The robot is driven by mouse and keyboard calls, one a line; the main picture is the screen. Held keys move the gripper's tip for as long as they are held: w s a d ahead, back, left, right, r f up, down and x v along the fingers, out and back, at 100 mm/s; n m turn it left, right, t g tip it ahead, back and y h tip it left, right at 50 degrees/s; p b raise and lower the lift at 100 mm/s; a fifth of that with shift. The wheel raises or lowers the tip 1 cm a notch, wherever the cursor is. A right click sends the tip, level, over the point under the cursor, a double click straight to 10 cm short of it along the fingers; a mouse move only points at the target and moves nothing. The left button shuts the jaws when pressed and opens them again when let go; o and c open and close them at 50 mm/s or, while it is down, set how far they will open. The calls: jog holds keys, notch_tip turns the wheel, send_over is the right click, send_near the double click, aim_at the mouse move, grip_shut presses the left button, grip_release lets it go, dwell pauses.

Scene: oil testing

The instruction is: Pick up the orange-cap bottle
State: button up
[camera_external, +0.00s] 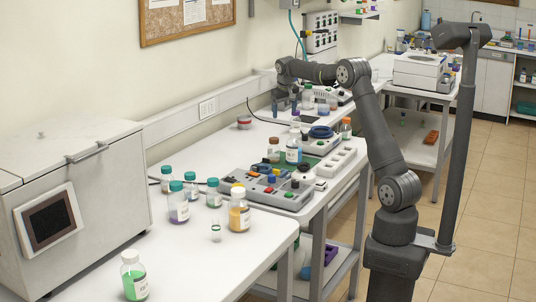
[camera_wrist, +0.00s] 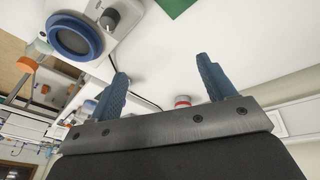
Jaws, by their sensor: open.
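The orange-cap bottle (camera_external: 346,128) stands on the far bench, just right of the device with the blue ring, in the external view. In the wrist view an orange cap (camera_wrist: 27,65) shows at the left edge, with part of its bottle below. My gripper (camera_external: 284,106) is over the back of that bench near the wall, to the left of the bottle and well apart from it. Its two blue-grey fingers (camera_wrist: 163,72) are spread with nothing between them in the wrist view.
The blue-ring device (camera_external: 320,132) stands beside the bottle. A blue-liquid bottle (camera_external: 293,148) and a brown-cap bottle (camera_external: 273,150) stand nearer. A red-lidded jar (camera_external: 244,122) is by the wall. Several bottles stand on the near table (camera_external: 200,265).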

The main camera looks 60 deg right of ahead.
jog(key=s+d+m, duration=0.5)
jog(key=s+d, duration=0.2)
jog(key=d, duration=0.5)
jog(key=m+g+h, duration=0.1)
jog(key=m+h, duration=0.1)
jog(key=m, duration=0.3)
send_near(346, 124)
jog(key=x, duration=0.6)
jog(key=shift+d+f, duration=0.1)
jog(key=shift+d, duration=0.45)
jog(key=shift+a+x, duration=0.2)
jog(key=shift+x, duration=1.35)
jog(key=shift+a+x, duration=0.15)
jog(key=shift+x, duration=1.45)
jog(key=shift+w+f, duration=0.1)
jog(key=shift+w, duration=0.1)
jog(key=c, duration=1.2)
